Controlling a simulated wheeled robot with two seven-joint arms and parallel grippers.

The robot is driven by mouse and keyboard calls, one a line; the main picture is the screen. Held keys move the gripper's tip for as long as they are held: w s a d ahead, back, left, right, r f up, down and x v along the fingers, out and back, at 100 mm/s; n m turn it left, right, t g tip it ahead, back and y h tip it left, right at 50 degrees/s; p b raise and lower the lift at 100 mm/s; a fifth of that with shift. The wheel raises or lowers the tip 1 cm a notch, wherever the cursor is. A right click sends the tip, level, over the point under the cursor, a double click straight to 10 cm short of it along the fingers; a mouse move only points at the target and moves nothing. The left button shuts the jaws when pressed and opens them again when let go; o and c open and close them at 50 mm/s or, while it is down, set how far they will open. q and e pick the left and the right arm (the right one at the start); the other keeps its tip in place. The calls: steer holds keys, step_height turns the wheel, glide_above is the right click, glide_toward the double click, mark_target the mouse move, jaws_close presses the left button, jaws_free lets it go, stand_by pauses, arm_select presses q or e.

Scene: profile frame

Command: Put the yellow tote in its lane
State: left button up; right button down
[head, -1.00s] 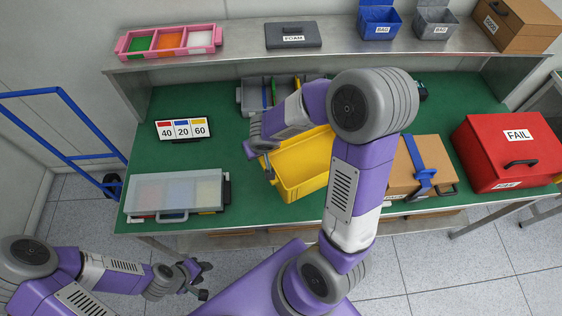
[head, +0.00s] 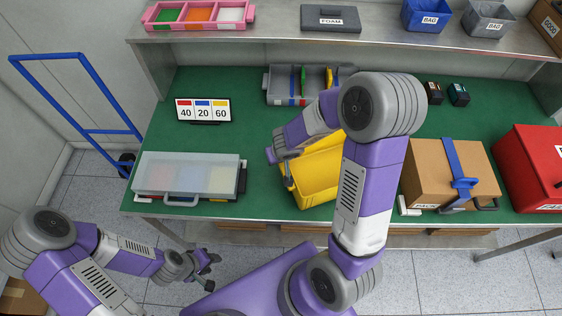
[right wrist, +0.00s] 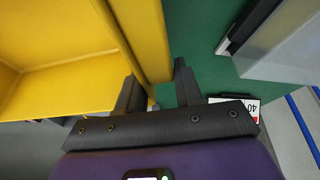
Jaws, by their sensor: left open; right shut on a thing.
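The yellow tote (head: 321,185) is an open box over the middle of the green table, partly hidden behind my right arm. I cannot tell whether it touches the table. My right gripper (head: 283,172) is shut on its left wall. In the right wrist view the fingers (right wrist: 157,88) sit on both sides of the tote's wall (right wrist: 148,35), with green table beyond. My left gripper (head: 207,268) is open and empty, low in front of the table's front edge. No marked lane for the tote is clearly visible.
A clear-lidded case (head: 187,174) lies left of the tote, and a 40/20/60 sign (head: 203,110) stands behind it. A grey divided tray (head: 283,84) is at the back. A strapped carton (head: 425,172) and a red FAIL box (head: 530,165) stand right. Green table is bare left of centre.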

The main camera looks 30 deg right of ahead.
steer(key=shift+f, duration=0.7)
steer(key=shift+f+b, duration=0.1)
steer(key=shift+b, duration=0.25)
steer(key=c, duration=0.7)
jaws_free()
steer(key=shift+c, duration=0.2)
